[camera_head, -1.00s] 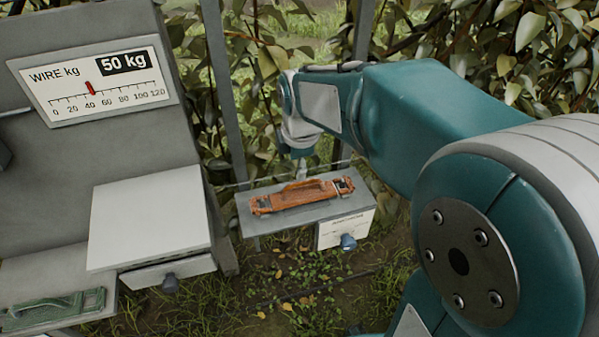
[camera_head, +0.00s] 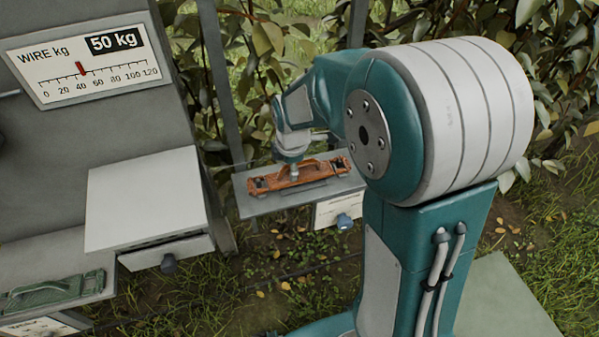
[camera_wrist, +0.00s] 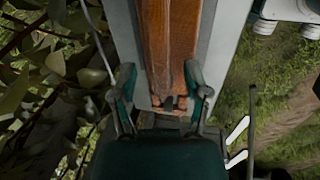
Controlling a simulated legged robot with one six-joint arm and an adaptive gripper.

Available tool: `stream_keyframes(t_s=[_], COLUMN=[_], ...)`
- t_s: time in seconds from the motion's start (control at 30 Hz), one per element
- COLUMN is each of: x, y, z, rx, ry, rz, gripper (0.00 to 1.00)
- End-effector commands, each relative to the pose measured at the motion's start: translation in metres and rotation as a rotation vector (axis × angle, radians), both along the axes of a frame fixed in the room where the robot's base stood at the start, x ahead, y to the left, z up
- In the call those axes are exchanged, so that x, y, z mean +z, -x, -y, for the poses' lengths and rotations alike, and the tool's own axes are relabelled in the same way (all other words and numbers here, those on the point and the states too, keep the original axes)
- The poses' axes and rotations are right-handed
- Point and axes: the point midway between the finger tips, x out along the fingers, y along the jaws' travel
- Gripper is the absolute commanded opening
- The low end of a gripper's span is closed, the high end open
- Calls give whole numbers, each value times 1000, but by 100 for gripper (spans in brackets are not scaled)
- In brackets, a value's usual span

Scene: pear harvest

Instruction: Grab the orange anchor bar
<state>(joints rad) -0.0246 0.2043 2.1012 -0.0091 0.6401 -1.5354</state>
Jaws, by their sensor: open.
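The orange anchor bar (camera_head: 320,171), with a raised handle and dark end fittings, lies flat on a small grey shelf (camera_head: 255,208) in the head view. My gripper (camera_head: 294,172) points down at the bar's handle, left of its middle, and its fingers are hard to make out there. In the wrist view my gripper's (camera_wrist: 159,82) two teal fingers are spread apart. The orange bar (camera_wrist: 170,40) runs up the picture, its near end between the fingers. Whether the fingers touch it cannot be told.
A grey cabinet with a WIRE kg scale (camera_head: 82,66) and a 50 kg sign stands at left. A white box top (camera_head: 150,195) juts out beside the shelf. A green bar (camera_head: 55,291) lies lower left. Metal posts and leafy branches stand close behind.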

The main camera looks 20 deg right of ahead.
Motion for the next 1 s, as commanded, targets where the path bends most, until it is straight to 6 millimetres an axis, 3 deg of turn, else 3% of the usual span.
stream_keyframes(t_s=[0.17,0.27,0.3,0.33,0.77,1.0], x=[0,0,0,0,2,25], y=[0,0,0,0,0,-1], z=[0,0,0,0,0,0], rx=[0,0,0,0,0,0], ry=[0,0,0,0,0,0], rz=[0,0,0,0,0,5], gripper=[61,21,3,0,0,0])
